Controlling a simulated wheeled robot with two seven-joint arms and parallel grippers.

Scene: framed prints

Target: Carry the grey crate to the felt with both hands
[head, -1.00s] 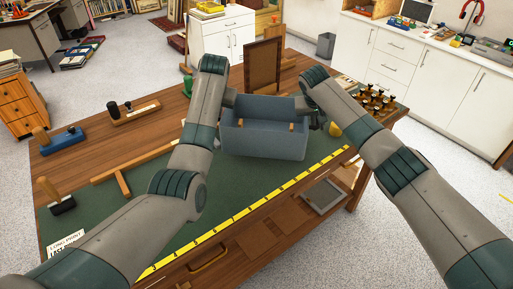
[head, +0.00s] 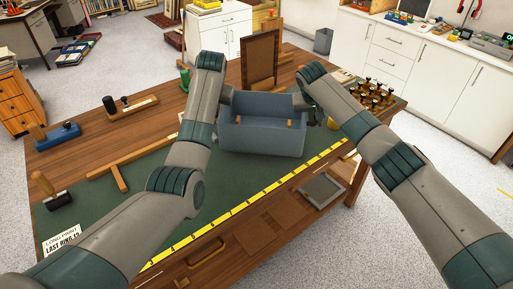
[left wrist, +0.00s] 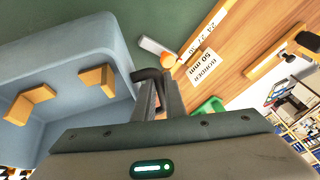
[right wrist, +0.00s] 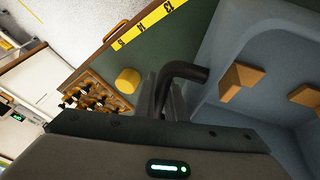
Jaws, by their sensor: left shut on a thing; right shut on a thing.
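The grey-blue crate (head: 262,140) is between my two arms in the head view, over the back part of the green felt (head: 150,205) on the workbench. It looks level; I cannot tell whether its base touches the felt. Small orange-brown wooden blocks show inside it in the wrist views (left wrist: 98,76) (right wrist: 240,78). My left gripper (left wrist: 160,95) is shut on a dark handle at one end of the crate. My right gripper (right wrist: 168,95) is shut on the dark handle at the other end. In the head view both fingertips are mostly hidden by the arms.
A yellow measuring strip (head: 250,207) runs along the felt's front edge. A wooden T-square (head: 120,172), a roller (head: 50,190) and a blue-based tool (head: 57,137) lie left. An upright framed board (head: 260,58) stands behind the crate. Brass-coloured pieces (head: 372,95) stand right.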

